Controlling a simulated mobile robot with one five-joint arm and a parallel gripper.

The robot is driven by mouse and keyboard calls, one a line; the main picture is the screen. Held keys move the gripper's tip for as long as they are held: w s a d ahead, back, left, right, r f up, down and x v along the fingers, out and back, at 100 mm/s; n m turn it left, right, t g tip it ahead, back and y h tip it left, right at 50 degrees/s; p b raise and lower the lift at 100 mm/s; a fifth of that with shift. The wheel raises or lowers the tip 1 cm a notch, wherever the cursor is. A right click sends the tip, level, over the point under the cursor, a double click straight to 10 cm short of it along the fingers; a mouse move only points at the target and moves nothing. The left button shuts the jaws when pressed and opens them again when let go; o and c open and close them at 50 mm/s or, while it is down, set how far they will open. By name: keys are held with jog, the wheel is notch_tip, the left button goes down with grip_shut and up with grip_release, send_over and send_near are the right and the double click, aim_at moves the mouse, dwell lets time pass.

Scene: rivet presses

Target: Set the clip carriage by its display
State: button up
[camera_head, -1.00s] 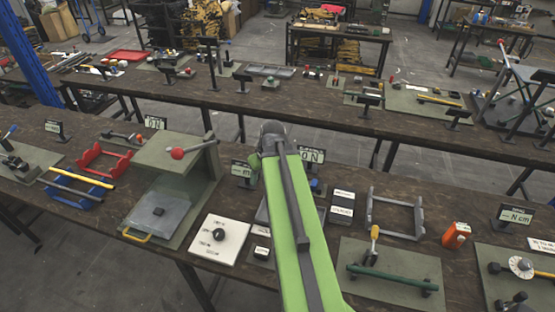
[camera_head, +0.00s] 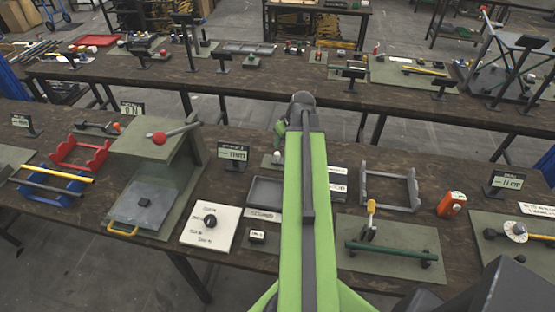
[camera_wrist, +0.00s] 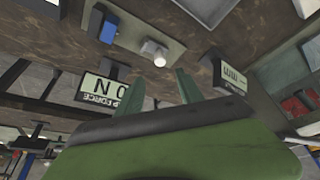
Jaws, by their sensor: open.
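My gripper (camera_wrist: 158,92) is open and empty, its two green fingers apart above the bench. In the head view its green end (camera_head: 280,128) shows only in part beside my arm. A display reading 0 N, its label partly hidden but ending in "P FORCE" (camera_wrist: 103,93), stands at the left of the fingers in the wrist view. A grey plate (camera_wrist: 180,50) beyond the fingertips carries a pale round knob (camera_wrist: 153,51) and a blue block (camera_wrist: 108,27). I cannot tell whether the blue block is the clip carriage. My arm hides most of this area in the head view.
A display in mm (camera_head: 233,152) stands left of my arm; it shows in the wrist view (camera_wrist: 229,76) right of the fingers. A grey tray (camera_head: 265,191), a press with a red-knobbed lever (camera_head: 165,140) and a grey frame (camera_head: 390,187) stand nearby on the bench.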

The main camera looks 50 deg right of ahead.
aim_at(277, 153)
jog(key=b+x, duration=0.8)
jog(key=x, duration=0.3)
jog(key=shift+r, duration=0.15)
grip_shut()
dwell(0.8)
